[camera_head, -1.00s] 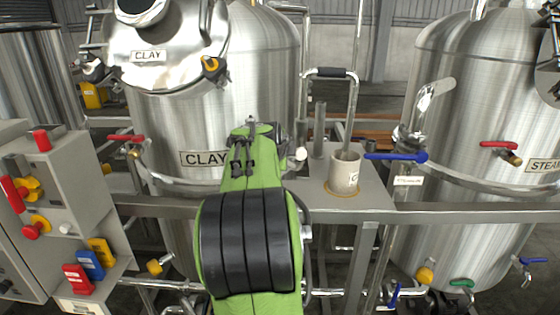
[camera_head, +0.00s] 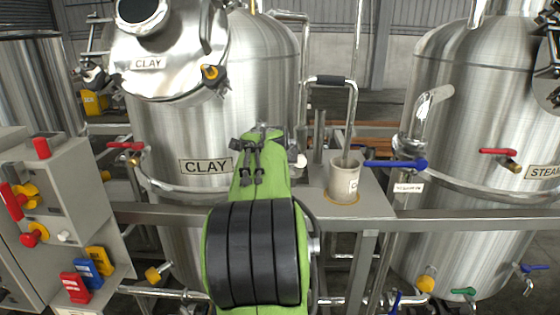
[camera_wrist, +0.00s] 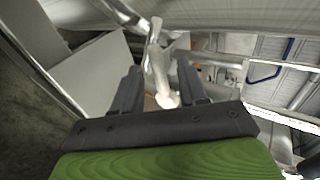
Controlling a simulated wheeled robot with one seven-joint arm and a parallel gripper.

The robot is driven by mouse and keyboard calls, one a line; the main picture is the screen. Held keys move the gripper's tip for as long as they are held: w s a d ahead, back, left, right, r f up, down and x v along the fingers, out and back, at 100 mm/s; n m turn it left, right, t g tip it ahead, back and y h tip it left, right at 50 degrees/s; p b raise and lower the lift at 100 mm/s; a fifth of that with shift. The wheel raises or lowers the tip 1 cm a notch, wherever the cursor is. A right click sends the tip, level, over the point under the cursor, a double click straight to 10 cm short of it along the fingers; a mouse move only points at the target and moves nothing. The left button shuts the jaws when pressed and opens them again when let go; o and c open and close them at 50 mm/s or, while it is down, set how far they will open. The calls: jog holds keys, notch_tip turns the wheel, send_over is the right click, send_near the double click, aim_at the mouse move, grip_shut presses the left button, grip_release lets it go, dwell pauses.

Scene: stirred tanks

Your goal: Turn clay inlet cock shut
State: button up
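The clay tank (camera_head: 260,75) is a steel vessel with CLAY labels. A white knob (camera_head: 300,160) shows just right of my arm's far end, in front of this tank; the rest of that part is hidden by the arm. In the wrist view a white lever-like handle with a rounded end (camera_wrist: 166,97) reaches between my two dark fingers. My gripper (camera_wrist: 158,80) is open, its fingers standing apart on either side of the handle. I cannot tell whether either finger touches it.
A beige cup (camera_head: 344,180) stands on a ledge beside a blue-handled cock (camera_head: 395,164). A red-handled cock (camera_head: 125,146) is at the clay tank's left. A grey control box (camera_head: 60,210) stands at left. A steel rail (camera_head: 460,227) crosses in front of the tanks.

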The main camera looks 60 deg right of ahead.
jog(key=p+v, duration=0.2)
jog(key=v, duration=1.3)
jog(key=shift+a+r, duration=0.2)
jog(key=shift+a, duration=0.1)
jog(key=shift+s, duration=0.1)
jog(key=w+a+f+n+t+y+p, duration=0.2)
jog(key=w+a+n+y+p, duration=0.15)
jog(key=a+n, duration=0.7)
jog(key=s+a+f+n+y+p, duration=0.1)
jog(key=s+a+f+n+y, duration=0.1)
jog(key=a+n, duration=0.5)
jog(key=s+a+f+n+y+p, duration=0.2)
jog(key=s+a+f+n, duration=0.1)
jog(key=a+n, duration=0.4)
jog(key=s+a+f+n+y+p, duration=0.2)
jog(key=s+a+f+n+y, duration=0.1)
jog(key=a+n, duration=0.4)
jog(key=shift+a+g, duration=0.4)
jog(key=shift+a, duration=0.6)
jog(key=shift+s+f, duration=0.1)
jog(key=shift+s, duration=0.05)
